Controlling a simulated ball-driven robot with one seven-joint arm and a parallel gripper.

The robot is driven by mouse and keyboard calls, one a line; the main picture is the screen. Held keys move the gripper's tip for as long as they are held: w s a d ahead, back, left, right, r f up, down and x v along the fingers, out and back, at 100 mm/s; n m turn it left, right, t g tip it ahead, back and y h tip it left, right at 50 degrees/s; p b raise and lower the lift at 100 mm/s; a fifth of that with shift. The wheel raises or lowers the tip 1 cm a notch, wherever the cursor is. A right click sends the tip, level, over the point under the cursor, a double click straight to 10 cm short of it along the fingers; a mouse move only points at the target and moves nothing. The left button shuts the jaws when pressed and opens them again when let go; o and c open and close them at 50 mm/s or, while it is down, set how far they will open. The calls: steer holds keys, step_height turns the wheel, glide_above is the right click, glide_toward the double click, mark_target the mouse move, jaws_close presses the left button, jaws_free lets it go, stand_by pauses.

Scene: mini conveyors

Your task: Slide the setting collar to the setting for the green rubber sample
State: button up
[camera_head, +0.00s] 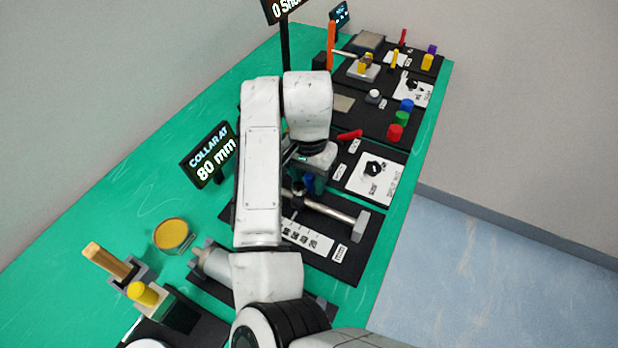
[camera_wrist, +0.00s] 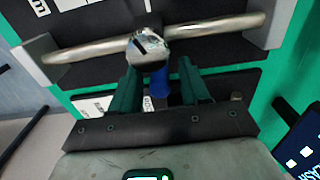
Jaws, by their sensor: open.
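The setting collar (camera_wrist: 148,48) is a shiny metal ring on a metal rod (camera_wrist: 90,49), part-way along between two grey end blocks. A blue piece (camera_wrist: 159,82) shows just below it, between my fingers. My gripper (camera_wrist: 157,76) is open, its dark green fingers on either side of the blue piece and close to the collar; contact is unclear. In the head view my gripper (camera_head: 308,182) is over the rod's far end and partly hides the collar. A display (camera_head: 208,154) reads "COLLAR AT 80 mm". A white scale (camera_head: 307,238) lies beside the rod.
A white card with a black knob (camera_head: 374,169) and a red lever (camera_head: 349,135) lie beyond the rod. An end block (camera_head: 360,226) closes the rod's near right end. My arm hides the table's middle.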

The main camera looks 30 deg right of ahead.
steer(key=shift+f, duration=0.1)
steer(key=shift+c, duration=0.4)
jaws_close()
